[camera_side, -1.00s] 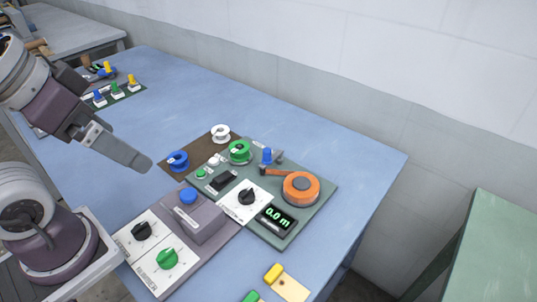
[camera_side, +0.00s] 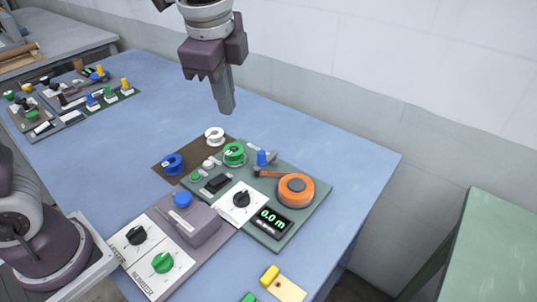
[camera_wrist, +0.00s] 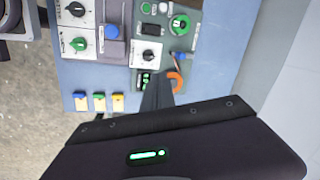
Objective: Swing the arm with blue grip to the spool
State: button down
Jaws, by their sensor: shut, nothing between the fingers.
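The upright blue grip (camera_side: 262,158) stands on the green panel (camera_side: 262,232), to the right of the green spool (camera_side: 235,153) and apart from it. The swing arm under the grip is small and hard to make out. In the wrist view the blue grip (camera_wrist: 181,56) shows below the green spool (camera_wrist: 181,25). An orange roll (camera_side: 308,190) with a brown strip end sits beside the grip. My gripper (camera_side: 227,110) is shut and empty, pointing down in the air, above the green spool in the picture. In the wrist view my gripper (camera_wrist: 157,85) partly covers the orange roll.
A blue spool (camera_side: 173,164) and a white spool (camera_side: 214,136) sit on a brown mat left of the panel. Black dial (camera_side: 242,199), 0.0 m display (camera_side: 272,219) and grey box with blue button (camera_side: 183,199) stand nearby.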

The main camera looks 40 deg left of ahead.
jog(key=w+d+f+m+g+y, duration=0.1)
jog(key=w+d+f+m, duration=0.5)
jog(key=f, duration=0.4)
jog(key=w+m, duration=0.1)
jog(key=w, duration=0.1)
jog(key=shift+w+d+m, duration=0.3)
jog(key=shift+d+m, duration=0.1)
jog(key=x, duration=0.9)
jog(key=shift+s+a+f, duration=0.1)
jog(key=shift+a+f, duration=0.15)
jog(key=shift+a, duration=0.05)
jog(key=a, duration=0.1)
jog(key=w+a, duration=0.1)
jog(key=a, duration=0.1)
jog(key=shift+f, duration=0.15)
jog(key=shift+w+a, duration=0.15)
jog(key=shift+a, duration=0.25)
